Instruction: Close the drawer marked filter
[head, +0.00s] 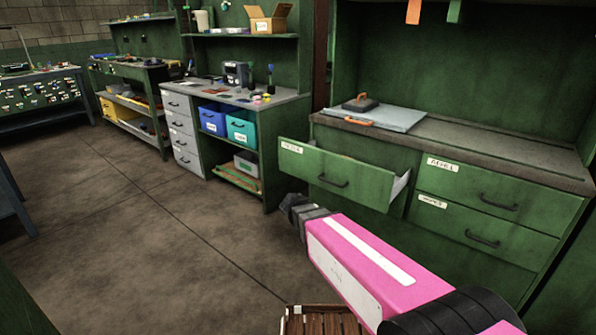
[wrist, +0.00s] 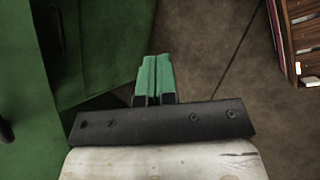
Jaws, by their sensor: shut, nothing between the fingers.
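One green drawer (head: 335,178) of the workbench at the right is pulled out; its front has a dark bar handle and a small white label at its upper left. The label is too small to read for sure. My gripper (head: 291,204) is low in front of the bench, below and left of this drawer's handle, apart from it as far as I can tell. In the wrist view, its green fingers (wrist: 154,78) are together and empty, with green panels (wrist: 100,45) to their left.
Two labelled drawers at the right, upper (head: 490,198) and lower (head: 482,238), are shut. Grey drawers (head: 180,130) stand further left. A brown slatted thing (head: 322,322) is at the bottom.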

